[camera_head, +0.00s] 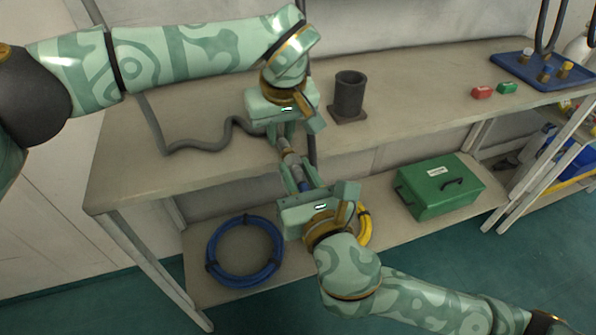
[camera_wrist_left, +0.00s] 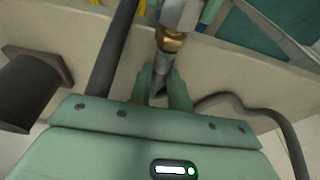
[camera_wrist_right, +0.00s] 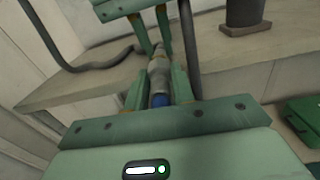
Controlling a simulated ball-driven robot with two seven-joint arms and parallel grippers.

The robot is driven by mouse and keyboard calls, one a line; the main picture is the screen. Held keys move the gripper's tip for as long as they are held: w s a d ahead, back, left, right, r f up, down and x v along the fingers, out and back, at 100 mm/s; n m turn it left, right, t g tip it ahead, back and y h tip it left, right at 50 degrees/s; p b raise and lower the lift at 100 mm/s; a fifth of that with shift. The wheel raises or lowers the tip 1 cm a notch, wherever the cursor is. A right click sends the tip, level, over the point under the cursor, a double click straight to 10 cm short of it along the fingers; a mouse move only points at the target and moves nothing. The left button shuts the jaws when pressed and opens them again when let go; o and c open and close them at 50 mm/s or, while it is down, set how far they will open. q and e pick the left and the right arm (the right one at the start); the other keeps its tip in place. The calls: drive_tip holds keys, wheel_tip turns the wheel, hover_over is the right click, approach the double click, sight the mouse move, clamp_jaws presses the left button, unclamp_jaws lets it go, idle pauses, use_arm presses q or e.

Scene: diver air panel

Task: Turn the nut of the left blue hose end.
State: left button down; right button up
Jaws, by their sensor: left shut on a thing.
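My left gripper (camera_head: 284,138) is shut on the grey end piece (camera_wrist_left: 161,66) behind a brass collar (camera_wrist_left: 172,41). A silver-grey nut (camera_wrist_left: 181,14) sits in line beyond the collar, at the joint between my two grippers. It also shows in the right wrist view (camera_wrist_right: 159,72). The blue hose end (camera_wrist_right: 160,101) continues from the nut, between the fingers of my right gripper (camera_wrist_right: 159,80). These fingers stand on both sides of it and look apart from it, with narrow gaps. The right gripper (camera_head: 299,176) comes from below, in front of the bench edge.
A grey hose (camera_head: 200,147) lies on the bench (camera_head: 410,95). A dark cylinder on a square base (camera_head: 349,95) stands right of my left gripper. Red (camera_head: 481,92) and green (camera_head: 507,88) blocks and a blue tray (camera_head: 520,72) lie farther right. Below are a blue coil (camera_head: 212,255) and a green case (camera_head: 440,187).

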drive_tip(key=shift+m, duration=0.7)
idle(0.3)
drive_tip(key=m+y, duration=0.1)
drive_tip(key=m, duration=0.4)
drive_tip(key=shift+d, duration=0.1)
drive_tip(key=m, duration=0.6)
drive_tip(key=shift+f+m+y, duration=0.15)
drive_tip(key=shift+m+y, duration=0.25)
drive_tip(key=m, duration=0.5)
drive_tip(key=shift+t, duration=0.3)
drive_tip(key=m, duration=0.5)
drive_tip(key=shift+f+m, duration=0.1)
drive_tip(key=shift+m, duration=0.5)
